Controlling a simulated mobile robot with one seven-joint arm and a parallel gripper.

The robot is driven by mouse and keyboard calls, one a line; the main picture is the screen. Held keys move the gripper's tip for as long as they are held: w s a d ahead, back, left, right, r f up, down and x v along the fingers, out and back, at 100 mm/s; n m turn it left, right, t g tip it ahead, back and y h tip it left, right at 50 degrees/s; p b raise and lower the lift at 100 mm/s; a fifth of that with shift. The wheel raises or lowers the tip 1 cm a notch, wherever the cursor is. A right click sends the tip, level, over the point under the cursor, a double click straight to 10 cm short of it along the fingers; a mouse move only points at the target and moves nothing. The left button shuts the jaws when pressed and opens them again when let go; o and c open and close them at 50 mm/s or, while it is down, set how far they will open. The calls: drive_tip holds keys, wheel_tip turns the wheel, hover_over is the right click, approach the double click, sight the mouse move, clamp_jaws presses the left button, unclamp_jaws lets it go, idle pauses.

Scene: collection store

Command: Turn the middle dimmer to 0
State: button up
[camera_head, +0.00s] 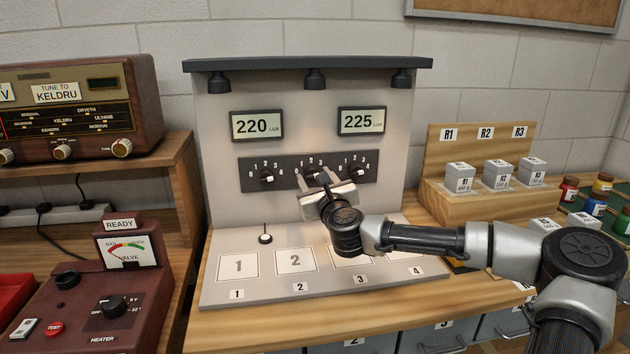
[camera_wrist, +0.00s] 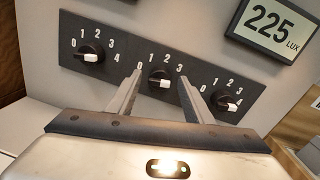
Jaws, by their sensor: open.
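The middle dimmer (camera_wrist: 159,77) is a black knob with a white mark on its lower side. Its scale shows 0, 1, 2 and 3; the 4 is hidden behind a finger. It is on a dark strip (camera_head: 285,170) with a left dimmer (camera_wrist: 91,52) and a right dimmer (camera_wrist: 226,101). My gripper (camera_head: 318,178) is open in front of the strip. In the wrist view my gripper's fingertips (camera_wrist: 160,77) lie one on each side of the middle knob, with gaps visible. Whether they reach its depth I cannot tell. The displays read 220 lux (camera_head: 257,124) and 225 lux (camera_head: 361,121).
The grey board's base (camera_head: 215,296) has numbered squares and a small upright lever (camera_head: 265,235). A radio (camera_head: 75,110) and a red tester (camera_head: 120,290) stand at left. A wooden rack (camera_head: 465,205) with small grey boxes and several paint jars (camera_head: 568,190) stand at right.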

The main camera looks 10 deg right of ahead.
drive_tip(key=c, duration=1)
drive_tip(key=shift+c, duration=0.2)
